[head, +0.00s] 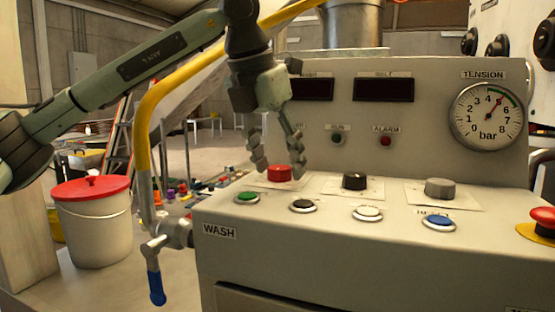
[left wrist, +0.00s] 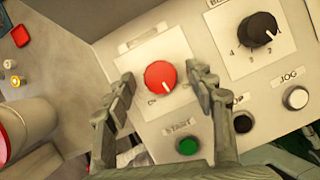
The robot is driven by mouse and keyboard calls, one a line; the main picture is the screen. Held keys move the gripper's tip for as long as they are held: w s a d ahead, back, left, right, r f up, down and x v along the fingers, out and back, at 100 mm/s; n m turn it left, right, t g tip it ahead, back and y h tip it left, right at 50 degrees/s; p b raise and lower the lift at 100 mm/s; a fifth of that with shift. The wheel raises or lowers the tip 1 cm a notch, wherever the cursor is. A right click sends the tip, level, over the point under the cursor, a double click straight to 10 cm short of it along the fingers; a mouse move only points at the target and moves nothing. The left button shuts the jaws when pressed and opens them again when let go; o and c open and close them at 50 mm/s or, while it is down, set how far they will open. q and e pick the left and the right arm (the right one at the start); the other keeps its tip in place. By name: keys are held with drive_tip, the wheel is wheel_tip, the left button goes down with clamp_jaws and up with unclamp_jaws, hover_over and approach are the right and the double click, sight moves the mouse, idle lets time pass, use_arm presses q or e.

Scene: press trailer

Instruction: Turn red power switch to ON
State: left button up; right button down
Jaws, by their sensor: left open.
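The red power switch (head: 279,173) is a round knob on a pale plate at the left of the console top. In the left wrist view the red knob (left wrist: 159,77) has a white pointer line aimed down and slightly right; its position label is too small to read surely. My left gripper (head: 277,168) comes down over the knob with its fingers apart. In the left wrist view the fingers (left wrist: 158,85) stand on either side of the knob, with a gap on each side. My right gripper is in neither view.
A black knob (head: 354,181) and a grey knob (head: 439,187) stand to the right. Green (head: 246,197), black (head: 303,205), white (head: 368,213) and blue (head: 438,222) buttons line the front. A red mushroom button (head: 542,218) is at the far right. A yellow pipe (head: 144,150) rises at the left.

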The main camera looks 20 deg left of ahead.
use_arm(q)
drive_tip(key=c, duration=1.1)
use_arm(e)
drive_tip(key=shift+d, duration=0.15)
